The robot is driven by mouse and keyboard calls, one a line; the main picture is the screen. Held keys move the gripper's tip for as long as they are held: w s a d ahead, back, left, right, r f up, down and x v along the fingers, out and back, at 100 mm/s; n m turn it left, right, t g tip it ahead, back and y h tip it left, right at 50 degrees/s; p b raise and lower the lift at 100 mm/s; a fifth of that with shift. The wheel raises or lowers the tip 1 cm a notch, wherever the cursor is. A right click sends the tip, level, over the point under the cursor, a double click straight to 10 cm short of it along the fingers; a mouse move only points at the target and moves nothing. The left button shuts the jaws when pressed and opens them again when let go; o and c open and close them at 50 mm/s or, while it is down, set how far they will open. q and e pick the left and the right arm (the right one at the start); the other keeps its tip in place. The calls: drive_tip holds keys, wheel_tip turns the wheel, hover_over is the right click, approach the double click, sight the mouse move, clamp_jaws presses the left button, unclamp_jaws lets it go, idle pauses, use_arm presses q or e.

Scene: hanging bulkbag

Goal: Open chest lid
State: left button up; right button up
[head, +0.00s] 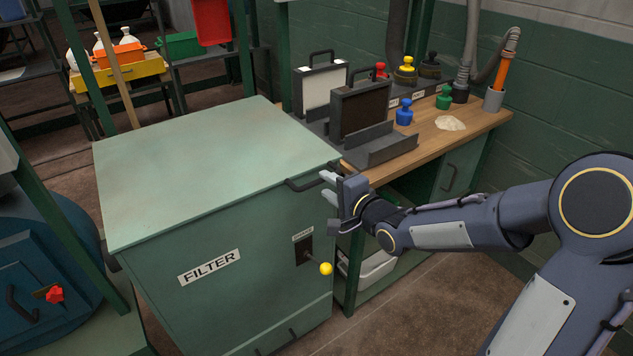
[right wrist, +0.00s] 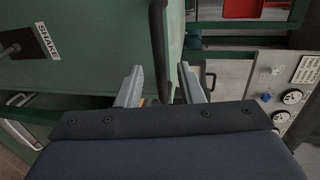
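The green chest (head: 220,270), marked FILTER, stands at the left of the head view with its pale green lid (head: 215,165) down. A dark bar handle (head: 312,180) sits at the lid's right front edge. My right gripper (head: 329,187) is open at the right end of this handle. In the right wrist view the dark handle (right wrist: 158,45) runs upright in the gap between the two fingers (right wrist: 162,85), with space on both sides. I cannot tell how deep it lies between them. My left gripper is not in view.
A yellow-knobbed lever (head: 326,268) sticks out of the chest's front below my gripper. A wooden bench (head: 455,135) with stamps and dark cases stands right behind the chest. A blue drum (head: 45,270) is at the left. Floor is free at the front right.

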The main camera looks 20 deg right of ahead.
sight(322, 182)
drive_tip(key=x, duration=0.5)
drive_tip(key=shift+w+a, duration=0.2)
drive_tip(key=shift+w, duration=0.1)
drive_tip(key=shift+f, duration=0.2)
clamp_jaws()
